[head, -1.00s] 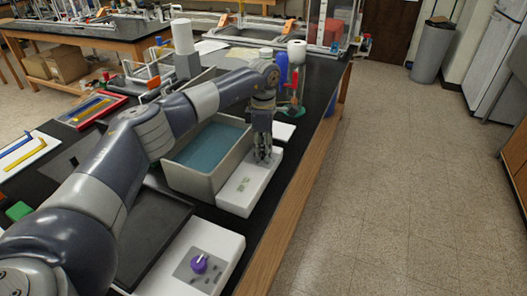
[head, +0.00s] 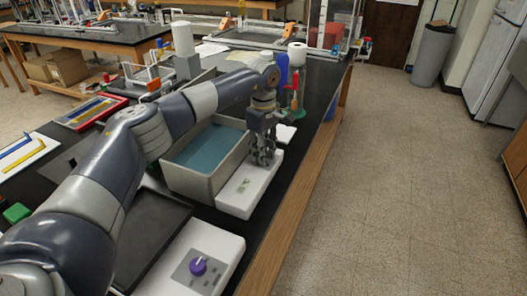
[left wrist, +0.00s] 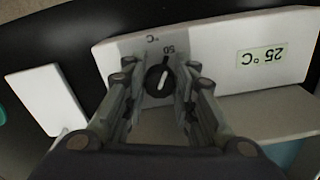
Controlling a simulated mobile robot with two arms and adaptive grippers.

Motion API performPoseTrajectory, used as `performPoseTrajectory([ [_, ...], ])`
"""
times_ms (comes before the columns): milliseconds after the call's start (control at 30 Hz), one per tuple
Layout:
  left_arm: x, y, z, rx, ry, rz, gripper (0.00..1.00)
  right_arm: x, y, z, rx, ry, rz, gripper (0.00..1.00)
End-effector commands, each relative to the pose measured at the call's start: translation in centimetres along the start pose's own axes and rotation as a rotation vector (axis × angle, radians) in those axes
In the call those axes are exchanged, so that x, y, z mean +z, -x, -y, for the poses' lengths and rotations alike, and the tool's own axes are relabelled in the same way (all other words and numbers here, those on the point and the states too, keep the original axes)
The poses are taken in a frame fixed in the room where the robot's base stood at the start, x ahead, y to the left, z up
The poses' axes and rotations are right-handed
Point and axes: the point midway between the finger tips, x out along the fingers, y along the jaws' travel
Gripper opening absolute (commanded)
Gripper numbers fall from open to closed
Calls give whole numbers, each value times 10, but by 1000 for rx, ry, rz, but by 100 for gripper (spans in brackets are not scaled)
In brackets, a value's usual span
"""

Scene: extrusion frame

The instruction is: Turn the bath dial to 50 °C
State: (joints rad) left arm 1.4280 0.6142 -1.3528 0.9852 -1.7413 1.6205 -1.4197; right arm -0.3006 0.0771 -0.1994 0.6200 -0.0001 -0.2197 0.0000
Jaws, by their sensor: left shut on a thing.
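The bath dial (left wrist: 158,80) is a round black knob with a white pointer line, on the grey panel at the end of the bath's white control box (head: 240,197). In the left wrist view the "50" mark (left wrist: 168,51) appears just beyond the dial, and the pointer slants roughly toward it. A pale green label (left wrist: 261,57) reads 25 °C, upside down in this view. My left gripper (head: 263,160) points down over the far end of the box, its fingers shut on the dial from both sides. In the head view the gripper hides the dial. My right gripper is not in view.
The bath tank (head: 164,172) with blue water stands directly left of the control box. A white box with a purple knob (head: 198,266) is nearer. A white card (head: 285,133), a red-and-green stand (head: 294,100) and a blue bottle (head: 281,72) are beyond the gripper.

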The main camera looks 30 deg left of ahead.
Motion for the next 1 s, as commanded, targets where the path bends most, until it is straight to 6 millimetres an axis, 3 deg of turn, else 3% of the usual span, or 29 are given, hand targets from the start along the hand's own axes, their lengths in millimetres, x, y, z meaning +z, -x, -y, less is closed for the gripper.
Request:
performPoseTrajectory([
  [367,-3,5,-2,11,2,-5,2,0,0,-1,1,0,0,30],
  [400,-4,5,-2,11,2,-5,30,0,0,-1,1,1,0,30],
  [433,-4,5,-2,11,2,-5,34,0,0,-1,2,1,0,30],
  [767,-1,3,-1,5,-1,-2,34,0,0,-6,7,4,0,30],
  [1000,-2,34,-2,10,-1,-3,34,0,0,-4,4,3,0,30],
])
